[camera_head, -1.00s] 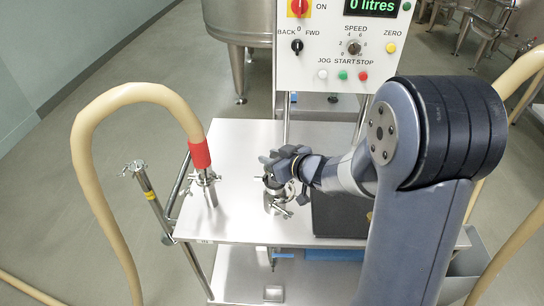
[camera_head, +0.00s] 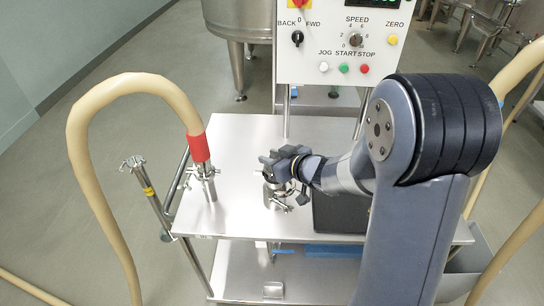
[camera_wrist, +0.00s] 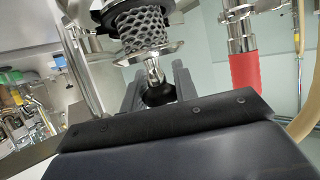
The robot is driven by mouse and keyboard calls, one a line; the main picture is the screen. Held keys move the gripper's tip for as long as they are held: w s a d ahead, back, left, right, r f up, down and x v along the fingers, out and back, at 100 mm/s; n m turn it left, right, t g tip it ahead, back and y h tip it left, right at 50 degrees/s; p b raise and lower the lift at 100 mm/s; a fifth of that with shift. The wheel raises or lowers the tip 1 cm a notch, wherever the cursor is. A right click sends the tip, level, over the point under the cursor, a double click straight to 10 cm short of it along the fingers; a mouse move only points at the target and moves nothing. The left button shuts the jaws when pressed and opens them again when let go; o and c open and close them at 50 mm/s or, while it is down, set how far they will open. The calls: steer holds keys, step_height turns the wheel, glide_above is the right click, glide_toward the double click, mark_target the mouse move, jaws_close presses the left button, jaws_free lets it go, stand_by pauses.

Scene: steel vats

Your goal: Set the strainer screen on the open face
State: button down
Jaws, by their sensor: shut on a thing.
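My gripper (camera_wrist: 157,92) is shut on the stem of the strainer screen (camera_wrist: 142,30), a grey mesh cylinder with a bright steel rim at its stem end. In the wrist view, which looks upside down, the mesh reaches up to a steel ring (camera_wrist: 128,7) at the top edge. Whether the mesh end is inside that ring I cannot tell. In the head view my gripper (camera_head: 284,160) is over a short upright steel fitting (camera_head: 276,196) with a clamp, on the steel table (camera_head: 240,222). The strainer and the fitting's open face are hidden there by the gripper.
A hose with a red sleeve (camera_head: 199,149) stands clamped to the table's left side. A capped steel pipe (camera_head: 134,164) stands left of the table. A dark box (camera_head: 337,214) is close right of the fitting. The control panel (camera_head: 340,45) rises behind. The front left tabletop is clear.

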steer(key=shift+f+b, duration=0.95)
steer(key=shift+f, duration=0.35)
steer(key=c, duration=1)
jaws_free()
steer(key=shift+c, duration=0.2)
steer(key=p+v, duration=0.1)
steer(key=v, duration=1)
steer(key=shift+w+a+f, duration=0.1)
steer(key=shift+a, duration=0.05)
steer(key=b+x, duration=0.1)
steer(key=x, duration=0.9)
steer(key=shift+w+a+f, duration=0.1)
steer(key=shift+w, duration=0.05)
steer(key=shift+w+a+r+p, duration=0.1)
steer(key=shift+w+r+p, duration=0.05)
steer(key=shift+r+p, duration=0.15)
steer(key=shift+r, duration=0.3)
